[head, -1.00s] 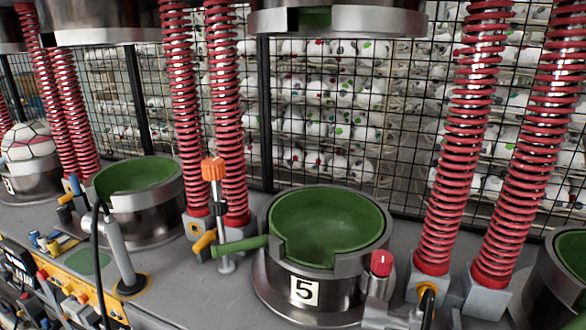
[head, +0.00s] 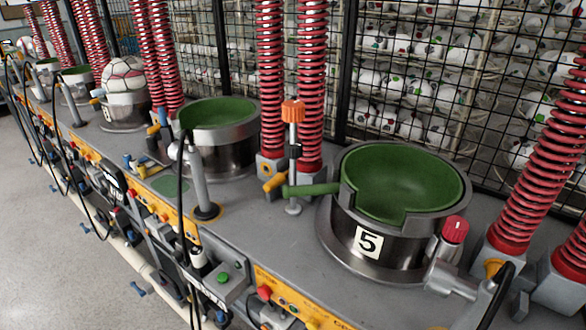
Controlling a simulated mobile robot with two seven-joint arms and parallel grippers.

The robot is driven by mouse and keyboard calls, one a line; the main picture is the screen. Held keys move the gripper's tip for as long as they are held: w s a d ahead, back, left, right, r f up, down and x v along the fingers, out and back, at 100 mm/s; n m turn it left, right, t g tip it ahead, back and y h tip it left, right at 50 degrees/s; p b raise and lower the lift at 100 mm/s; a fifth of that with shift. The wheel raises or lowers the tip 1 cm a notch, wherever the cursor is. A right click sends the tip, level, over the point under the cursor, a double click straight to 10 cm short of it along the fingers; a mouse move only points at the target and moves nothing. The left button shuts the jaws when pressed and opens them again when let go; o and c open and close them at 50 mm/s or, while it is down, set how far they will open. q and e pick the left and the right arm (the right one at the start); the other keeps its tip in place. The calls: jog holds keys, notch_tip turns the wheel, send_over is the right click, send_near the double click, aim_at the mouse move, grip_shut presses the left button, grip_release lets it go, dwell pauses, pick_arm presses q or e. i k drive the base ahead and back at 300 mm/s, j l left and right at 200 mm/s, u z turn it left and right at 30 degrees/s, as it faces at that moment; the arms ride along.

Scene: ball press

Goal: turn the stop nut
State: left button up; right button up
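An orange ribbed knob (head: 293,111) tops an upright metal rod (head: 294,183) beside the station 5 bowl. A green lever (head: 312,189) reaches from the rod area to the bowl's rim. A red-capped knob (head: 455,230) stands on a grey fitting at the bowl's right front. I cannot tell for certain which of these parts is the stop nut. The green-lined bowl (head: 405,185) of station 5 is empty. Neither of my grippers is in view.
Red springs (head: 268,80) rise behind the bowls. A second green bowl (head: 218,113) stands left, and a ball (head: 124,74) sits at a farther station. A grey post (head: 197,180) with a black cable stands near the front edge.

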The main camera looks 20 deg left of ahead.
aim_at(292, 111)
jog(key=k+l+z, duration=0.7)
